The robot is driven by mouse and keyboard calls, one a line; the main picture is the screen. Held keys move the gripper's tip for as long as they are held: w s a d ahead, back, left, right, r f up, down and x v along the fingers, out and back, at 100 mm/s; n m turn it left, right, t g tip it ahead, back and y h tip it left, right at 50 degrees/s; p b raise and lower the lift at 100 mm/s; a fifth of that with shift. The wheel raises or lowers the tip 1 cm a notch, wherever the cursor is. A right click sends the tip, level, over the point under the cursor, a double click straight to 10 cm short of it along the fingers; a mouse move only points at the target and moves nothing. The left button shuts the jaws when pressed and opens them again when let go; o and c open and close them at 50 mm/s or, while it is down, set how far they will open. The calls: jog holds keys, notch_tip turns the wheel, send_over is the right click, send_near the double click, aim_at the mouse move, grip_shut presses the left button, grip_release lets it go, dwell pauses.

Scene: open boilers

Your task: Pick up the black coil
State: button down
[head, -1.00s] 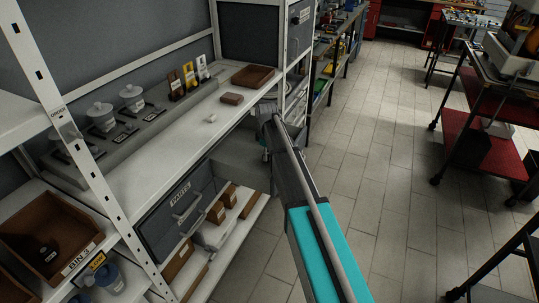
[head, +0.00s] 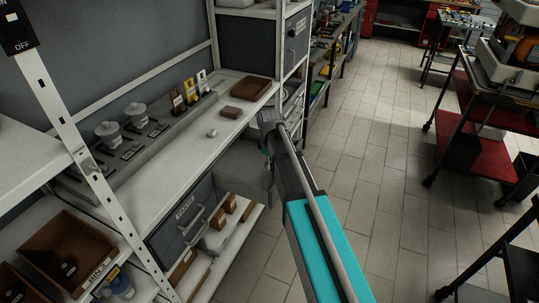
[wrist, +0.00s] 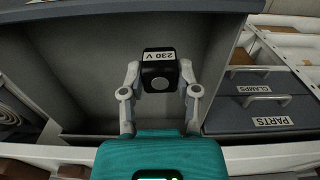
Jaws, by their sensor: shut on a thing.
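The black coil (wrist: 160,71) is a small black block with a white "230 V" label on top and a pale round face, seen in the wrist view. My gripper (wrist: 160,80) is shut on it, with one finger on each side. The coil is held up in front of a grey, open compartment. In the head view my arm reaches toward the shelf unit, and the coil cannot be made out there.
A white worktop (head: 150,180) holds a brown tray (head: 250,87), a brown block (head: 231,112) and lidded pots. A brown bin (head: 75,240) stands at lower left. Drawers labelled PARTS (wrist: 260,122) and CLAMPS (wrist: 255,88) are right in the wrist view.

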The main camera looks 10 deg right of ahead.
jog(key=s, duration=0.1)
jog(key=s+r+p, duration=0.1)
jog(key=s, duration=0.1)
jog(key=s+r, duration=0.1)
jog(key=s, duration=0.1)
jog(key=shift+s+r+p, duration=0.2)
jog(key=shift+p, duration=0.15)
jog(key=shift+w, duration=0.1)
dwell(1.6)
jog(key=shift+d, duration=0.1)
